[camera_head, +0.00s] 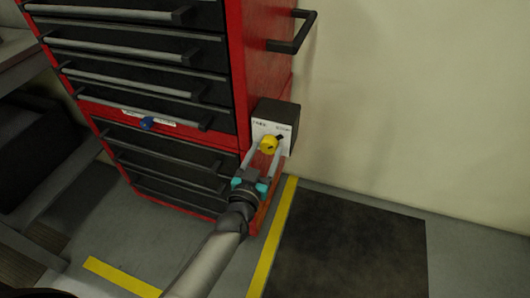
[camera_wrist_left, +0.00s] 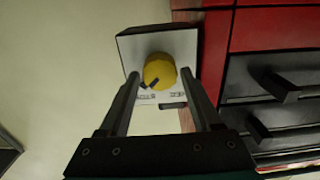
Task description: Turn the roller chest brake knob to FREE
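The yellow brake knob (camera_head: 268,145) sits on a pale plate (camera_head: 262,129) on the front of a dark box (camera_head: 281,113) at the chest's right side. Its dark pointer (camera_head: 280,138) is turned to the upper right in the head view. Two small labels are on the plate, too blurred to read for sure. My left gripper (camera_head: 264,150) is open, with one finger on each side of the knob. In the left wrist view the knob (camera_wrist_left: 159,70) lies between the fingertips (camera_wrist_left: 160,75), with a small gap on both sides. My right gripper is out of view.
The red roller chest (camera_head: 240,60) has several dark drawers with bar handles. A blue knob (camera_head: 147,123) sits on its front. A black side handle (camera_head: 293,32) juts out above the box. A dark mat (camera_head: 350,245) and yellow floor lines (camera_head: 272,240) lie at right.

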